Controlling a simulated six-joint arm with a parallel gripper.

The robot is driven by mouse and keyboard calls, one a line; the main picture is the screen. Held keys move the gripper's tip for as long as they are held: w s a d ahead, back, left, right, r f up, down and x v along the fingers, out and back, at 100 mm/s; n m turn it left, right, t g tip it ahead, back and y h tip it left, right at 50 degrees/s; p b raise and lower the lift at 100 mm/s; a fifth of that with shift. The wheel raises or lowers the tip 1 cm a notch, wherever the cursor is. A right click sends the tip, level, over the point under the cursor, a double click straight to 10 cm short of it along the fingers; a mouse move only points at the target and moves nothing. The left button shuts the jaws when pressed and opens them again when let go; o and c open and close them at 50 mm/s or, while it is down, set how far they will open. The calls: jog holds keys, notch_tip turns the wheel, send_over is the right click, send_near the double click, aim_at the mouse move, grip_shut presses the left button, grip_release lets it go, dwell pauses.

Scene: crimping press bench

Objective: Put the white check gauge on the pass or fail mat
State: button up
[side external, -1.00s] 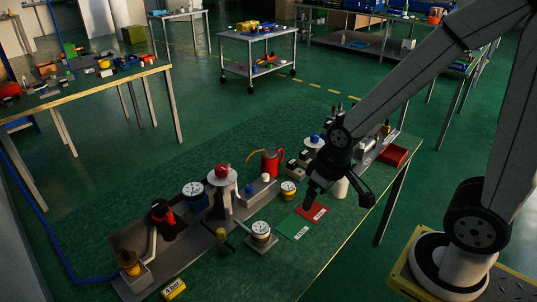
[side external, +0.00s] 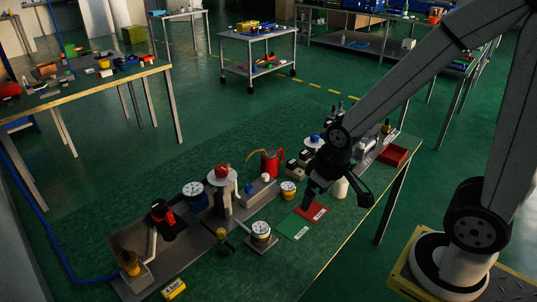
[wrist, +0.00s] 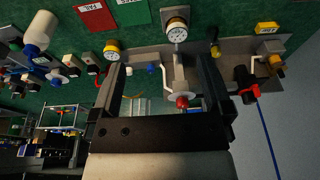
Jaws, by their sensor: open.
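A round gauge with a white dial (side external: 261,230) stands on a grey plate beside the green mat; it also shows in the wrist view (wrist: 177,28). A smaller yellow-rimmed gauge with a white face (side external: 288,188) stands behind the mats, and in the wrist view (wrist: 111,47). I cannot tell which is the check gauge. The red mat (side external: 314,211), marked FAIL in the wrist view (wrist: 90,17), lies beside the green mat (side external: 295,227). Both mats look empty. My gripper (side external: 309,198) is open and empty near the red mat; its spread fingers show in the wrist view (wrist: 160,70).
A white cylinder (side external: 341,188) stands right of my gripper. A red tray (side external: 394,155) is at the right end of the bench.

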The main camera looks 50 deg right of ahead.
jog(key=w, duration=0.1)
jog(key=m+g, duration=0.2)
jog(key=m, duration=1.2)
send_over(261, 227)
jog(key=f, duration=1.2)
jog(key=shift+s+f, duration=0.2)
jog(key=shift+f, duration=0.05)
jog(key=shift+w+a+f+m+g, duration=0.15)
jog(key=shift+w+f+m+g, duration=0.15)
jog(key=shift+f+m, duration=0.15)
jog(key=shift+f, duration=0.15)
jog(key=shift+f, duration=1.15)
jog(key=shift+s+f, duration=0.1)
jog(key=shift+f, duration=2.5)
